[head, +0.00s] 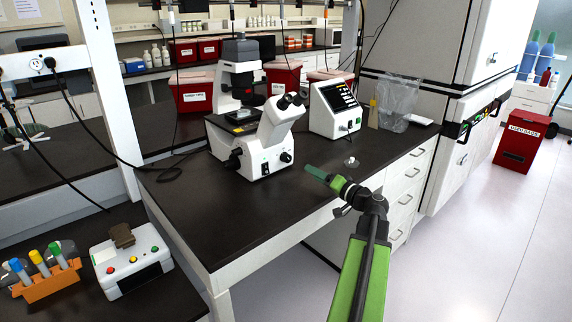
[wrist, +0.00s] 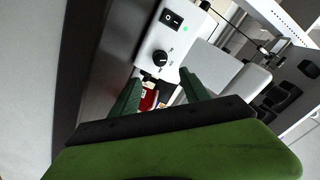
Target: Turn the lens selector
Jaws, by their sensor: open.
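The white microscope (head: 262,150) stands on the black bench, with angled eyepieces and dark knobs low on its sides. No part labelled as the lens selector can be read in the head view. In the wrist view, a white panel (wrist: 150,40) carries a black round knob (wrist: 160,58) with small markings, a black rocker switch (wrist: 172,19) and a green light. I cannot tell whether this knob is the lens selector. My gripper (head: 312,172) is right of the microscope, above the bench. Its green fingers are apart and empty in the wrist view (wrist: 160,93), below the knob.
A white box with a screen (head: 335,108) stands right of the microscope. A clear bag (head: 397,100) is farther right. A small clear item (head: 351,162) lies on the bench near my gripper. The bench front (head: 215,235) is bare. A tube rack (head: 45,280) is at lower left.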

